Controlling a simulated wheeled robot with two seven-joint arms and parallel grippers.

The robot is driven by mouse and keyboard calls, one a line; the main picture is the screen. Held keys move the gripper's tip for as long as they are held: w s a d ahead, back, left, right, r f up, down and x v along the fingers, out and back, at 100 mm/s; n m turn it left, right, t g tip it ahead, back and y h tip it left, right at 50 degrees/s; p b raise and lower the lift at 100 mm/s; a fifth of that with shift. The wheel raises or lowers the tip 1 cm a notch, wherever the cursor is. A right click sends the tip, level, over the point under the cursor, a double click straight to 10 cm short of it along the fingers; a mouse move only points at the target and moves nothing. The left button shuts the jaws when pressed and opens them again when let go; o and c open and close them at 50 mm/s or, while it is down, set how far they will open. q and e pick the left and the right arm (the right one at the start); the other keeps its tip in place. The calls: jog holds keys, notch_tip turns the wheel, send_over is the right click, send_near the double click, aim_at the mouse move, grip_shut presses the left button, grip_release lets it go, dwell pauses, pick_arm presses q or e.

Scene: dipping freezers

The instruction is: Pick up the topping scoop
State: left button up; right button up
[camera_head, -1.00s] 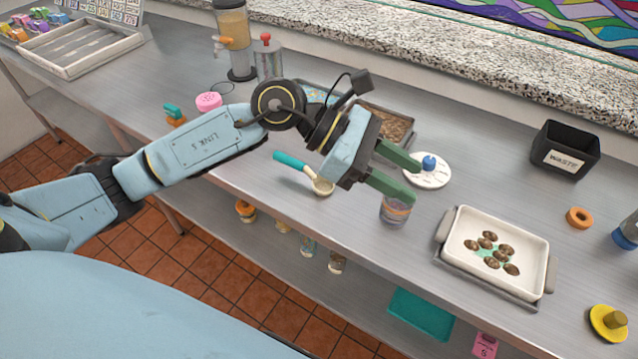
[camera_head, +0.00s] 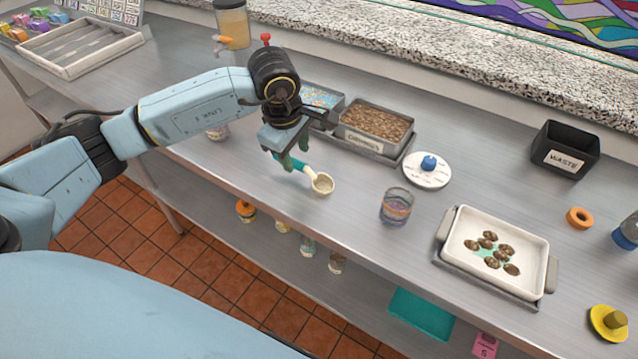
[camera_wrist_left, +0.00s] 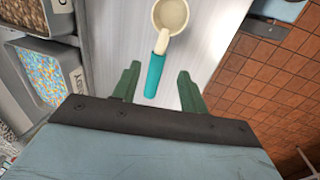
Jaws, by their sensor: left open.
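The topping scoop lies on the steel counter, with a cream bowl (camera_head: 323,183) and a teal handle (camera_head: 307,164). In the head view my left gripper (camera_head: 290,164) points down over the handle's end, hiding part of it. In the left wrist view the scoop's teal handle (camera_wrist_left: 154,76) points in between the two green fingers of my left gripper (camera_wrist_left: 158,88), which are apart and not touching it. The scoop's cream bowl (camera_wrist_left: 171,15) shows beyond the fingertips. My right gripper is in neither view.
A tray of brown crumbs (camera_head: 375,124) and a tray of coloured sprinkles (camera_head: 320,97) stand behind the scoop. A glass cup (camera_head: 397,206) stands to its right, near a white disc with a blue knob (camera_head: 428,170). The counter's front edge is close.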

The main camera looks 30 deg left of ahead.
aim_at(298, 162)
pick_arm(q)
jog(key=f, duration=0.2)
jog(key=w+f, duration=0.1)
jog(key=f, duration=0.2)
jog(key=shift+w+a+f, duration=0.15)
jog(key=shift+w+f, duration=0.15)
grip_shut()
